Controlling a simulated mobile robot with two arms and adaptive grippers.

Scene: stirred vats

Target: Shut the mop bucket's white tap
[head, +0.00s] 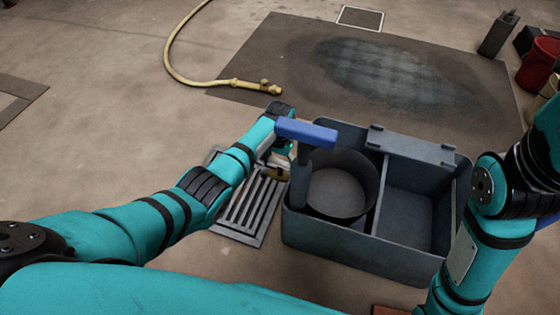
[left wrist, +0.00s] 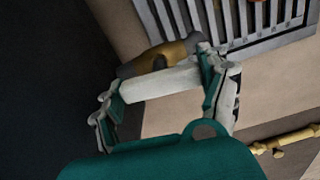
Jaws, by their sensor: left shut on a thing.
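The grey mop bucket (head: 350,243) stands on the floor with an upright post and a blue handle (head: 307,132) at its left side. The white tap (left wrist: 160,82) has a pale lever and a brass body (left wrist: 158,55) against the bucket's dark wall in the left wrist view. My left gripper (left wrist: 165,95) is shut on the white tap's lever, with one finger at each end of it. In the head view my left gripper (head: 277,155) is low beside the bucket's left wall, partly hidden by the blue handle. My right arm is at the right edge; its gripper is out of view.
A metal floor grate (head: 245,208) lies left of the bucket under my left arm. A yellow hose (head: 176,62) with a brass end lies behind. A dark mat (head: 370,75) with a wet patch is beyond the bucket. A red bucket (head: 538,65) stands far right.

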